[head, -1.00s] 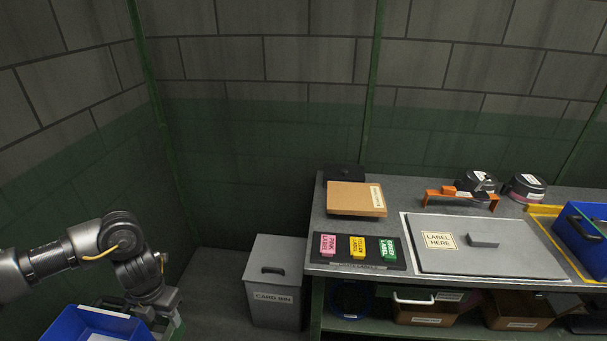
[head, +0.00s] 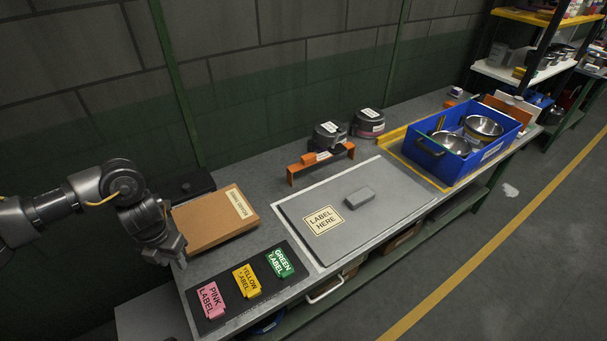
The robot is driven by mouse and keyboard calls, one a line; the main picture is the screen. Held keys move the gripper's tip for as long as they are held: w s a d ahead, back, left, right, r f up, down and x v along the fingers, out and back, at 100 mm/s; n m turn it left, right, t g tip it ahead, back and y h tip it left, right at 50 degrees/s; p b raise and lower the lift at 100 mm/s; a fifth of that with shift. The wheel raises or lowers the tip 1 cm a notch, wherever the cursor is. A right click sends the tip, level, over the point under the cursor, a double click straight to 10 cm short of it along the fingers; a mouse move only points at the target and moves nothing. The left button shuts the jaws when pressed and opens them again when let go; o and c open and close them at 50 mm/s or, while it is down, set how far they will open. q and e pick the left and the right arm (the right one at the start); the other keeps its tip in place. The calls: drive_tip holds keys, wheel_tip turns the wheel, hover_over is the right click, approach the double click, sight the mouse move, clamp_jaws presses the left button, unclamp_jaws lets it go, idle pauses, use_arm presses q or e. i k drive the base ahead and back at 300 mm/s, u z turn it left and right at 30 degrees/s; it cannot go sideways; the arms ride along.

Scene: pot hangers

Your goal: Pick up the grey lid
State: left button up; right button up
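The grey lid (head: 378,219) lies flat on the workbench in the head view. It is a broad plate with a raised block handle (head: 359,198) and a cream "LABEL HERE" sticker (head: 323,220). My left gripper (head: 172,256) is at the left end of the bench, by the brown box, well apart from the lid. Its fingers point down and are too small and dark to show whether they are open or shut. My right gripper is out of view.
Pink (head: 211,300), yellow (head: 246,281) and green (head: 280,263) label blocks sit on a black mat left of the lid. A brown box (head: 214,219) lies behind them. An orange bracket (head: 320,162) stands behind the lid. A blue crate (head: 437,158) with metal bowls stands to the right.

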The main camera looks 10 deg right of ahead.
sight(340, 215)
drive_tip(key=z, duration=0.9)
drive_tip(key=i, duration=0.85)
drive_tip(key=z, duration=0.7)
